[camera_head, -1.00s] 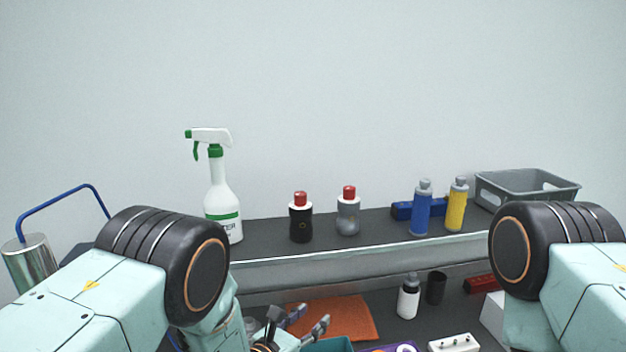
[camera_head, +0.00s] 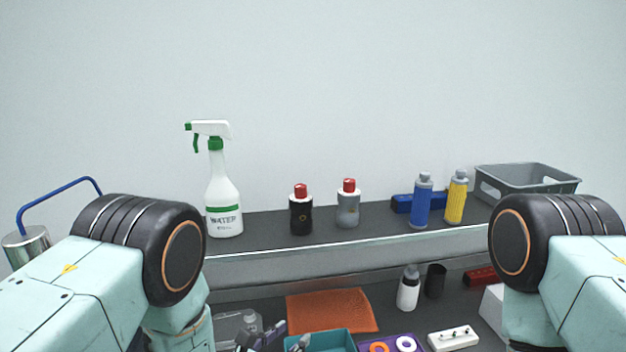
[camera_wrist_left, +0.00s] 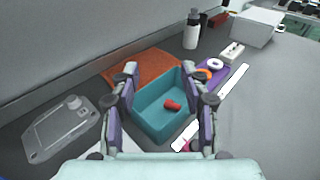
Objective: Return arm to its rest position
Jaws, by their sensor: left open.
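My left gripper (camera_wrist_left: 163,108) is open in the left wrist view, with its two purple-grey fingers apart. A teal bin (camera_wrist_left: 150,122) shows between and beyond the fingers, with a small red part (camera_wrist_left: 172,104) inside it. Nothing shows held between the fingers. In the head view the left gripper (camera_head: 272,338) is at the bottom edge, partly cut off, beside the teal bin (camera_head: 335,341). My left arm comes in from the left. My right arm shows at the right, but its gripper is out of view.
An orange cloth (camera_head: 330,310) lies behind the bin. A purple tray (camera_head: 420,343) with rings and a white block (camera_head: 453,338) are to its right. A spray bottle (camera_head: 224,205), several smaller bottles and a grey basket (camera_head: 528,180) stand on the raised shelf (camera_head: 270,224).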

